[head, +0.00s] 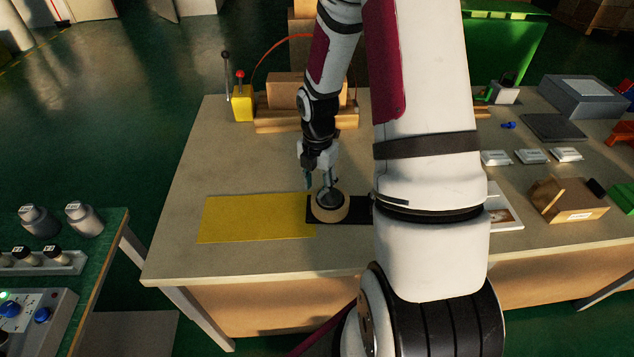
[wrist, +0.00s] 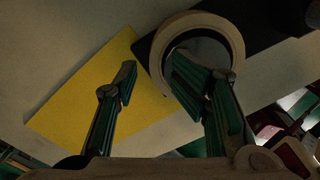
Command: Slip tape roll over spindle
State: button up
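The tape roll (head: 331,216) is a tan ring with a dark opening, lying flat at the left part of a black mat, near the yellow mat. In the wrist view the tape roll (wrist: 237,42) shows at upper centre. My gripper (head: 318,188) is just above it and points down. In the wrist view my gripper (wrist: 155,75) has its fingers spread, one left of the ring and one over its opening, with the left side of the ring between them. Whether they touch it I cannot tell. I cannot make out a spindle for certain; my arm hides part of the bench.
A yellow mat (head: 250,219) lies left of the black mat (head: 360,211). Wooden blocks (head: 287,92) and a yellow box with a red-knobbed lever (head: 242,103) stand at the back. Small white packs (head: 532,156) and a cardboard box (head: 567,202) are on the right. The bench's left half is mostly clear.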

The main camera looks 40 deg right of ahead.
jog(key=shift+r, duration=0.1)
notch_tip(320, 180, up, 12)
dwell(0.6)
dwell(0.8)
